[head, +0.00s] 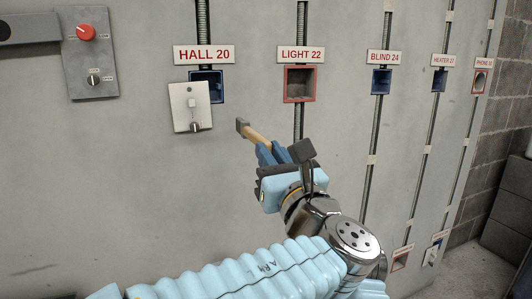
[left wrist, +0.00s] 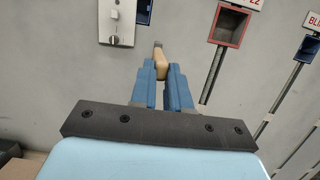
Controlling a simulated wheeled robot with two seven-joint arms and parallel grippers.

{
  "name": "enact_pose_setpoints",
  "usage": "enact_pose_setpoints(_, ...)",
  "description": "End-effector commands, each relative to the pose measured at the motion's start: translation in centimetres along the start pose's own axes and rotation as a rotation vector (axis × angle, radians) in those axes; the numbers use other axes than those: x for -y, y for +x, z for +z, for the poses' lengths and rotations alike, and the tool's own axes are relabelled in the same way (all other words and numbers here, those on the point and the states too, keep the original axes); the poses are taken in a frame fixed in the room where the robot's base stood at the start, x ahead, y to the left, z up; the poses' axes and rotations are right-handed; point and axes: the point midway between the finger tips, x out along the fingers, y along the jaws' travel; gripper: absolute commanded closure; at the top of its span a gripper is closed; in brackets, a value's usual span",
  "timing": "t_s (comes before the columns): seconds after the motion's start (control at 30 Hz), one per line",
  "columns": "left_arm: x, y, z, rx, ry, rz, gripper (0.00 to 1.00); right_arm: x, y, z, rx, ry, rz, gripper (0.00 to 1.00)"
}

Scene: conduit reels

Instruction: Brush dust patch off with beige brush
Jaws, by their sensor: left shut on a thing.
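My left gripper (head: 273,153) is shut on the beige handle of the brush (head: 257,134). The brush points up and left, with its grey head (head: 241,125) in front of the wall, below and right of the white switch plate. I cannot tell whether the head touches the wall. In the left wrist view the brush (left wrist: 161,62) sticks out between the blue fingers (left wrist: 162,75). I make out no distinct dust patch. The red-framed box (head: 300,84) under the LIGHT 22 sign has a grey-brown inside that may be dusty. My right gripper is out of view.
The white switch plate (head: 190,107) hangs tilted over the lower left of the blue box (head: 208,86) under HALL 20. Vertical conduits run above and below the boxes. A grey control panel (head: 90,53) is at upper left. The wall left of the brush is bare.

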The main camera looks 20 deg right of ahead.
Motion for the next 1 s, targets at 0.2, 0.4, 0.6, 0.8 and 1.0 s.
enact_pose_setpoints(0.2, 0.1, -2.6, 0.7, 0.001, -0.002, -0.003, 1.00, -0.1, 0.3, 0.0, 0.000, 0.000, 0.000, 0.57)
enact_pose_setpoints(0.4, 0.1, -4.7, 1.2, 0.001, -0.001, -0.002, 1.00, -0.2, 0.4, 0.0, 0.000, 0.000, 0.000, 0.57)
enact_pose_setpoints(0.6, 0.0, -6.1, 1.6, 0.000, 0.000, -0.001, 1.00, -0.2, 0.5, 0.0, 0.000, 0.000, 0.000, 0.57)
enact_pose_setpoints(0.8, 0.0, -6.2, 1.6, 0.000, 0.000, 0.000, 1.00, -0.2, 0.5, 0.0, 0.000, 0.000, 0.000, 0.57)
enact_pose_setpoints(1.0, 0.0, -6.2, 1.6, 0.000, 0.000, 0.000, 1.00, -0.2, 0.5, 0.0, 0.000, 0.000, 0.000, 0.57)
